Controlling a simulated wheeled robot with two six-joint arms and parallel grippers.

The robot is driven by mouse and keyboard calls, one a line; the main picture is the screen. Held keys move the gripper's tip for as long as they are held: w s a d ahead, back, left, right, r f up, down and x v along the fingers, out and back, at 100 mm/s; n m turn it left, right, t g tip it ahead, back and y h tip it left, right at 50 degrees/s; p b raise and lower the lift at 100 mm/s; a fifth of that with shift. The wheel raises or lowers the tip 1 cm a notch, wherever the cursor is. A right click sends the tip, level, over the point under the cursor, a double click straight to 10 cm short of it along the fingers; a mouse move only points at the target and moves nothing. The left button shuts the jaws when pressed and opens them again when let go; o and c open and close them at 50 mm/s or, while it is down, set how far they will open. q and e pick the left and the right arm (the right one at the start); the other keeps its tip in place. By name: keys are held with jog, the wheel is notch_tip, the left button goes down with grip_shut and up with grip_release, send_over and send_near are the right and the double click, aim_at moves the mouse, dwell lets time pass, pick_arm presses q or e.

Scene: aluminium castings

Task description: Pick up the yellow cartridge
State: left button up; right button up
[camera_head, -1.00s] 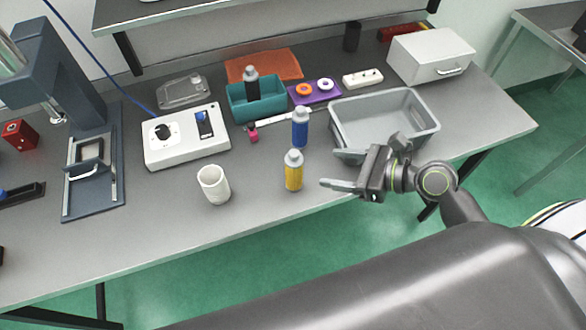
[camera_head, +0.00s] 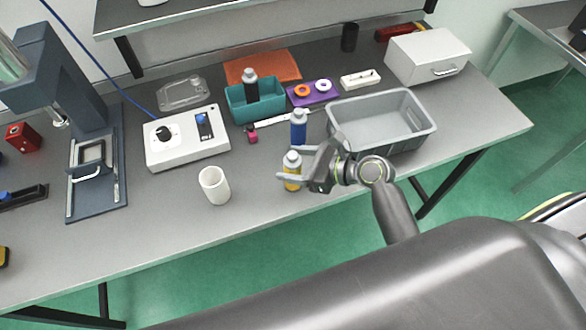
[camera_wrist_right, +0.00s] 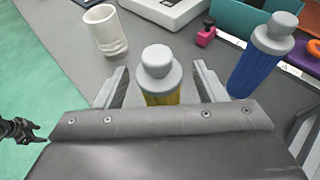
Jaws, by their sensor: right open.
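The yellow cartridge (camera_head: 291,184) with a grey cap stands upright near the front edge of the bench. My right gripper (camera_head: 291,166) reaches in from the right with its open fingers at the cartridge. In the right wrist view the cartridge (camera_wrist_right: 159,72) stands between the two open fingers of the right gripper (camera_wrist_right: 160,88), with gaps on both sides. Its lower body is hidden by the gripper.
A blue cartridge (camera_head: 299,128) stands close behind the yellow one. A white cup (camera_head: 214,186) is to the left. A grey bin (camera_head: 417,137) is to the right; a teal bin (camera_head: 238,112) holding a black bottle (camera_head: 251,84) stands further back.

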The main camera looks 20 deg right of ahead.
jog(key=x, duration=0.2)
jog(key=shift+w+a, duration=0.2)
jog(key=shift+d+f, duration=0.1)
jog(key=shift+c, duration=0.7)
jog(key=c, duration=0.9)
jog(key=shift+c, duration=0.3)
